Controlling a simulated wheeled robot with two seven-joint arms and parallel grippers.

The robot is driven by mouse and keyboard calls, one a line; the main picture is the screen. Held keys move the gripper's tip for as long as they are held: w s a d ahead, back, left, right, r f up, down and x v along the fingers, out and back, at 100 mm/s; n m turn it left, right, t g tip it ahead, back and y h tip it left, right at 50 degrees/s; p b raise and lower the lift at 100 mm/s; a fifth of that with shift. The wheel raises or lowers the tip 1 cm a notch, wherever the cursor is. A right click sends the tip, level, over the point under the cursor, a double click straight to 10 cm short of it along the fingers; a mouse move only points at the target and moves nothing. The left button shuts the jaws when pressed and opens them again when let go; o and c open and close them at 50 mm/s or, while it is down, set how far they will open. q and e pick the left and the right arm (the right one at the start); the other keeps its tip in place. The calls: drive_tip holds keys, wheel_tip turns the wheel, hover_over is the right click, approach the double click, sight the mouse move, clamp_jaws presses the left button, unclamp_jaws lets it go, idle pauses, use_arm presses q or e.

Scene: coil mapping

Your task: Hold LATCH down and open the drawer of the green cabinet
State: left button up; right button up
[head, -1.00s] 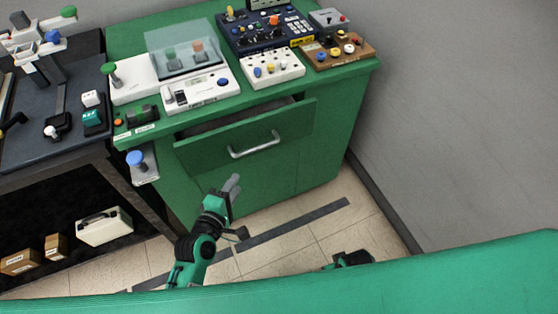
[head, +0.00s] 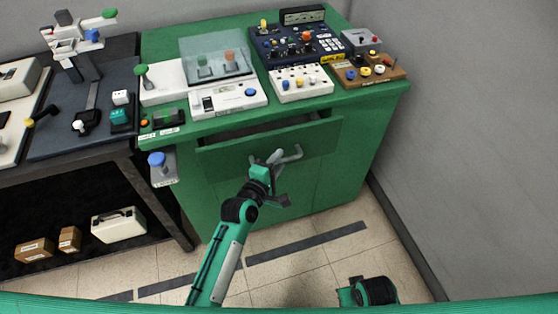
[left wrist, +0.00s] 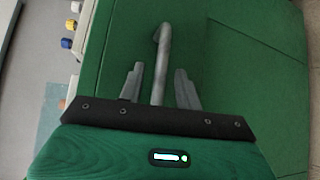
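The green cabinet (head: 345,185) has a drawer (head: 225,160) standing partly open, with a dark gap above its front. Its grey bar handle (head: 292,155) is on the drawer front. My left gripper (head: 268,160) is at the handle. In the left wrist view the handle (left wrist: 164,55) runs between the two parted fingers of the left gripper (left wrist: 160,85), with a gap on each side. A blue knob (head: 157,159) on a small labelled bracket sits at the cabinet's left front edge; its label is too small to read. My right gripper's fingers are not visible.
On the cabinet top are a clear-covered white device (head: 215,62), a dark blue control panel (head: 300,42) and a wooden plug board (head: 368,72). A dark bench (head: 60,155) stands at left, a grey wall (head: 470,130) at right. Part of my right arm shows at lower right.

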use_arm(q)
drive_tip(key=shift+w+d, duration=0.3)
drive_tip(key=shift+w, duration=0.2)
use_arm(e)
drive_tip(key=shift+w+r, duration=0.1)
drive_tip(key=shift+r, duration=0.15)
use_arm(q)
clamp_jaws()
drive_tip(key=shift+f, duration=0.1)
